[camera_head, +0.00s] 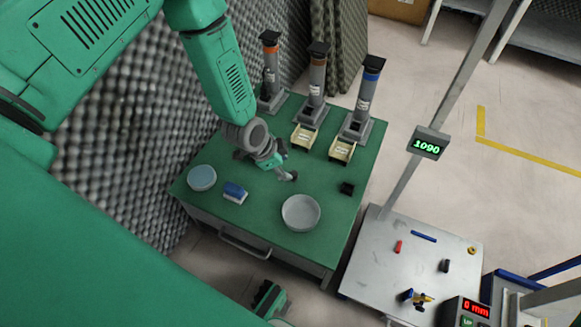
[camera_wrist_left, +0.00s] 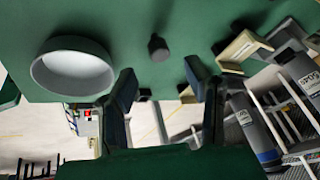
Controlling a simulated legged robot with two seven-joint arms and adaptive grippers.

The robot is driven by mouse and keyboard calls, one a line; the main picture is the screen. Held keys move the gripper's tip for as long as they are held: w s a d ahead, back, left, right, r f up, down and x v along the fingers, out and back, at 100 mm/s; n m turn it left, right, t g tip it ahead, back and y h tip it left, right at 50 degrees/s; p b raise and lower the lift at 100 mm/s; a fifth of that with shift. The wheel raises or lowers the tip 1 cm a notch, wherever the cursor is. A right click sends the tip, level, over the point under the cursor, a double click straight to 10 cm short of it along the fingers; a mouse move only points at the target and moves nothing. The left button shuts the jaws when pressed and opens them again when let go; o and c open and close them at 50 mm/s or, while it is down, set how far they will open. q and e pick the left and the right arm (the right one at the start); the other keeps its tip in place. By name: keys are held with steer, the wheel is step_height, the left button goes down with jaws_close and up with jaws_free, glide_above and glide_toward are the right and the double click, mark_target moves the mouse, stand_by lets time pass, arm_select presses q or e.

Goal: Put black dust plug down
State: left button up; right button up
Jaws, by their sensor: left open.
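My left gripper (camera_head: 286,175) is low over the green table (camera_head: 250,262), left of its middle-right part. It is open, with its two fingers apart in the left wrist view (camera_wrist_left: 165,88). A dark, short cylinder, which looks like the black dust plug (camera_wrist_left: 158,48), stands on the green top just beyond the fingertips, apart from both fingers. In the head view, the plug (camera_head: 291,177) is a small dark shape right at the fingertips.
A grey bowl (camera_head: 300,213), blue-topped round dish (camera_head: 202,178), blue-white block (camera_head: 235,193) and black block (camera_head: 346,188) rest on the table. Tall grey dispensers (camera_head: 364,95) and yellow trays (camera_head: 343,149) stand behind. A pale table (camera_head: 375,265) is at right.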

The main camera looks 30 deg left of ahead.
arm_select(q)
steer(key=p+v, duration=0.2)
steer(key=v, duration=0.3)
steer(key=s+n+g+y, duration=0.2)
steer(key=s+n, duration=0.7)
steer(key=s, duration=1.6)
steer(key=shift+s+a+f+n+g+b, duration=0.15)
steer(key=shift+a+f+n+g+b, duration=0.2)
steer(key=shift+g, duration=0.55)
